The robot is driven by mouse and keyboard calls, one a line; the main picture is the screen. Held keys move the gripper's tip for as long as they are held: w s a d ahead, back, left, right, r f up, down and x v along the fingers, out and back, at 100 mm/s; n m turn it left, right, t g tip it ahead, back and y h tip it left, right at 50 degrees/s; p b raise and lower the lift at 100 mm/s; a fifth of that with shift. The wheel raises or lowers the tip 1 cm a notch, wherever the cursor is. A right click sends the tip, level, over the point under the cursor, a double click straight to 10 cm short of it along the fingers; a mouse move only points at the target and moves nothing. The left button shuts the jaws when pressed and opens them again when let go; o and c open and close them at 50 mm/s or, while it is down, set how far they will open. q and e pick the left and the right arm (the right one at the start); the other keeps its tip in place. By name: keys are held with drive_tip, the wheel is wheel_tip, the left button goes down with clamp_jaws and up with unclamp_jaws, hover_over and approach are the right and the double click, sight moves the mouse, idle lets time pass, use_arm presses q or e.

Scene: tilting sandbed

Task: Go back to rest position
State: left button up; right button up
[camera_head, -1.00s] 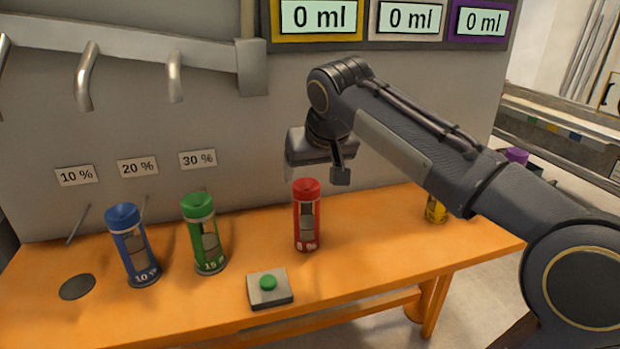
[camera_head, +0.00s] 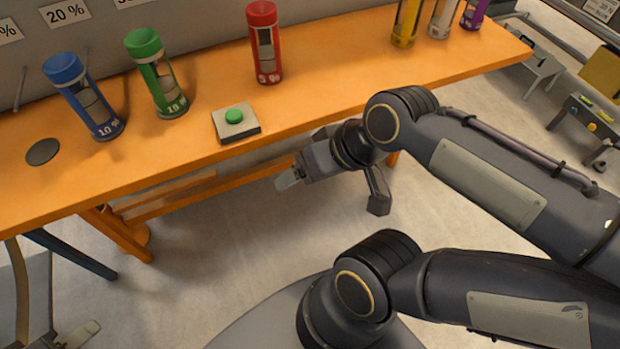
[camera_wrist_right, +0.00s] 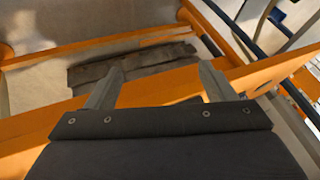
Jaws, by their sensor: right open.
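Orange beams (camera_wrist_right: 240,80) and a dark patch lie beyond the fingers.
The orange table (camera_head: 330,75) carries a blue (camera_head: 85,98), a green (camera_head: 157,75) and a red dispenser (camera_head: 265,45), a green button box (camera_head: 236,122) and several more dispensers at far right. Grey furniture (camera_head: 40,285) stands at lower left. Floor (camera_head: 220,240) before the table is clear.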

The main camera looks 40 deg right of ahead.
drive_tip(key=shift+s+a+f, duration=0.3)
drive_tip(key=shift+s+f, duration=0.1)
drive_tip(key=shift+f, duration=0.15)
drive_tip(key=shift+s+a+f, duration=0.3)
drive_tip(key=shift+s+f, duration=0.1)
drive_tip(key=shift+f, duration=0.1)
